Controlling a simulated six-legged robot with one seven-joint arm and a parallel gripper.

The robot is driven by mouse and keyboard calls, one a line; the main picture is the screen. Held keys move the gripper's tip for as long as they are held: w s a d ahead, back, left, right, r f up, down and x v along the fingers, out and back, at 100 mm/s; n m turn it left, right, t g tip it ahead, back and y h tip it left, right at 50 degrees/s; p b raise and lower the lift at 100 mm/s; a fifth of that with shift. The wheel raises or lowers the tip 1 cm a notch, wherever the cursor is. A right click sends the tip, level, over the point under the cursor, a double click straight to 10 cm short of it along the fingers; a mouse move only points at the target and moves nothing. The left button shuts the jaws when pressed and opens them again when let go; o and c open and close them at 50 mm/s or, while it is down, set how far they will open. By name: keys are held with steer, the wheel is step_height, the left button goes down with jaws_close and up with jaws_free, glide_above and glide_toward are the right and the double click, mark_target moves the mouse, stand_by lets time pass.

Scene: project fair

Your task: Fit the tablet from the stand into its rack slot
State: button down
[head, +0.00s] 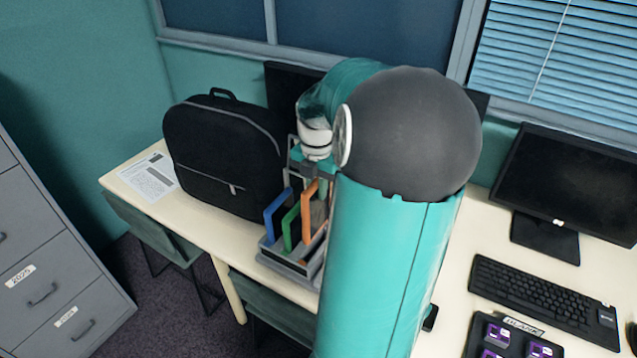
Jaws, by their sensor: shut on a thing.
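A grey rack (277,262) stands on the pale desk, left of my arm. Thin tablets with a blue edge (271,222), a green edge (287,230) and an orange edge (307,215) stand upright in it, side by side. My gripper (303,172) points down over the back of the rack, close to the tablets. It is shut on a tablet, but its fingertips and most of their grasp are too small and covered to make out. My arm hides the rack's right side. I cannot tell which tablet is held or how deep it sits. No separate stand is clearly visible.
A black backpack (225,155) stands close left of the rack, with a printed sheet (150,177) beyond it. A monitor (570,190), keyboard (540,300) and dark tray with purple items (490,335) are at right. A grey drawer cabinet (50,260) stands at left.

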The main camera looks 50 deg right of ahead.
mark_target(316, 202)
steer(key=shift+a+f, duration=0.25)
steer(key=shift+a, duration=0.05)
steer(key=shift+a+f, duration=0.1)
steer(key=shift+f, duration=1.8)
